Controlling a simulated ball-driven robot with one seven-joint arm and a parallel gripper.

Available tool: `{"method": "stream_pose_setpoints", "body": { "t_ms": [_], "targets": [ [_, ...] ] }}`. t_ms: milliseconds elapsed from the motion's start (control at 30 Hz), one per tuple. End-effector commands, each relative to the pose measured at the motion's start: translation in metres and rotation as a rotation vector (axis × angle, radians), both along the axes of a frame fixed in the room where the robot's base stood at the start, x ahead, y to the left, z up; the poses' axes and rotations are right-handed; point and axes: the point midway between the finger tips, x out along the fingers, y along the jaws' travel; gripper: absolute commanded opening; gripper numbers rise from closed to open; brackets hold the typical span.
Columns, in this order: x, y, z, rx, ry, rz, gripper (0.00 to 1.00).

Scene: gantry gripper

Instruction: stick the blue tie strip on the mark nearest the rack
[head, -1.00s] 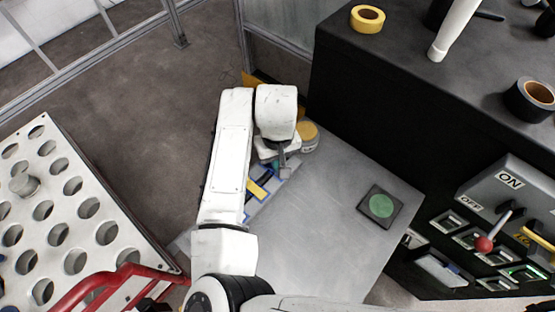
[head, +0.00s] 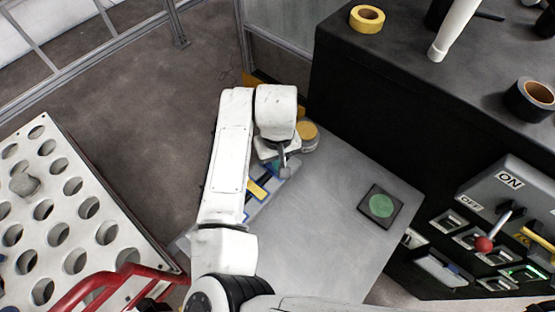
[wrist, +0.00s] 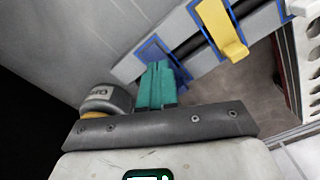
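My gripper (wrist: 157,84) has teal fingers that look close together in the wrist view, over the light panel (wrist: 130,68). In the head view my gripper (head: 283,167) is over the far part of the table. Blue-outlined marks show on the panel, one (wrist: 152,48) just beyond my fingertips and another at the top right (wrist: 243,7). A yellow strip (wrist: 222,30) lies across a dark bar at a mark between them; it also shows in the head view (head: 257,189).
A jar-like grey thing with a yellow band (wrist: 107,98) stands close to my fingers' left. A green round button (head: 381,205) sits on the table's bare right part (head: 325,225). A white panel with round holes (head: 85,210) stands left, a black cabinet (head: 400,110) right.

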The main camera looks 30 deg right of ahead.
Motion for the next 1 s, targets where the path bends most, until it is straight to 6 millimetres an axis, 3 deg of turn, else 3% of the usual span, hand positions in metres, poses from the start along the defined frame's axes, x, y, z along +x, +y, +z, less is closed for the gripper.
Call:
{"method": "stream_pose_setpoints", "body": {
  "t_ms": [1000],
  "targets": [
    [0.0, 0.0, -0.016, 0.0, 0.0, 0.0, 0.0]
  ]
}}
